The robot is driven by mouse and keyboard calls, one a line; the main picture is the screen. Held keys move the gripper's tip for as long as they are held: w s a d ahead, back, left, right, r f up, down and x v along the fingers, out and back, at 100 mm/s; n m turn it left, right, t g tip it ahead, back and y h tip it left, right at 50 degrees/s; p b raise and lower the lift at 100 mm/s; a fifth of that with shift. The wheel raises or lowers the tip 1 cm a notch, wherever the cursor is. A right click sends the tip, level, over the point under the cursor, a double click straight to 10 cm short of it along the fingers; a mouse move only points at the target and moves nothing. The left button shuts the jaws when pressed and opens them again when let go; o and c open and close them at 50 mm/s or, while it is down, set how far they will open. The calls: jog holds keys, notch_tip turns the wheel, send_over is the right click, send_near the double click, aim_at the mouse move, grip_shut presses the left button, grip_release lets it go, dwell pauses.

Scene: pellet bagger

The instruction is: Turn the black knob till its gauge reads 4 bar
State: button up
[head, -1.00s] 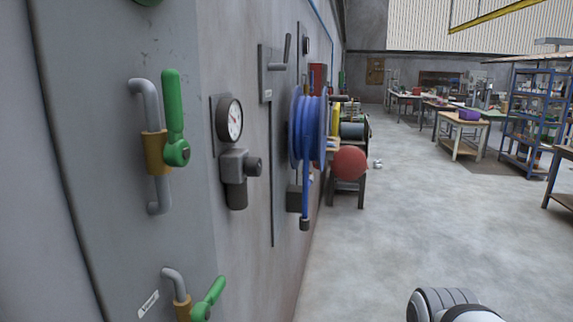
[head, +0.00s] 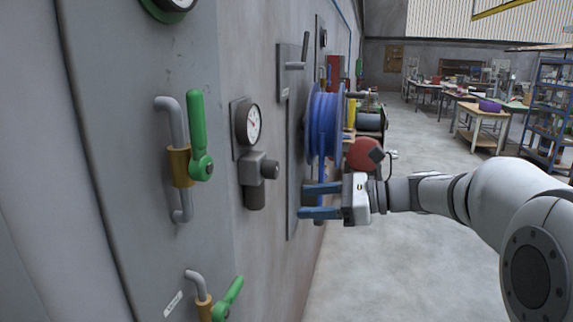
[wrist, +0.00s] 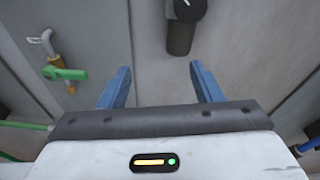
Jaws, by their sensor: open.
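The black knob (head: 270,169) sticks out from the right side of a grey regulator body (head: 251,168) on the wall panel. Its round gauge (head: 253,124) with a white face is just above; the needle shows, but the figures are too small to read. My gripper (head: 301,200) is open and empty, with blue fingers pointing left at the panel, to the right of the knob and a little lower. In the wrist view, my gripper (wrist: 161,68) has its fingers spread; the regulator's dark lower cylinder (wrist: 181,36) is beyond them, and a round dark part is cut by the top edge.
Green-handled valves on bent pipes stand left of the regulator, one upper (head: 197,135) and one lower (head: 229,298). A blue hose reel (head: 324,125) and a grey lever plate (head: 288,80) are on the wall behind my gripper. The floor to the right is open.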

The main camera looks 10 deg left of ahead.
aim_at(278, 170)
jog(key=w+r+m+y, duration=0.2)
jog(key=w+r, duration=0.1)
jog(key=r, duration=0.1)
jog(key=shift+t, duration=0.3)
jog(key=a, duration=0.2)
jog(key=w+a+p, duration=0.1)
jog(key=a, duration=0.4)
jog(key=shift+w+a+r+p, duration=0.1)
jog(key=shift+w+a+p, duration=0.1)
jog(key=shift+a+p, duration=0.15)
jog(key=shift+c, duration=0.5)
jog(key=c, duration=0.9)
jog(key=shift+r, duration=0.1)
jog(key=shift+a, duration=0.1)
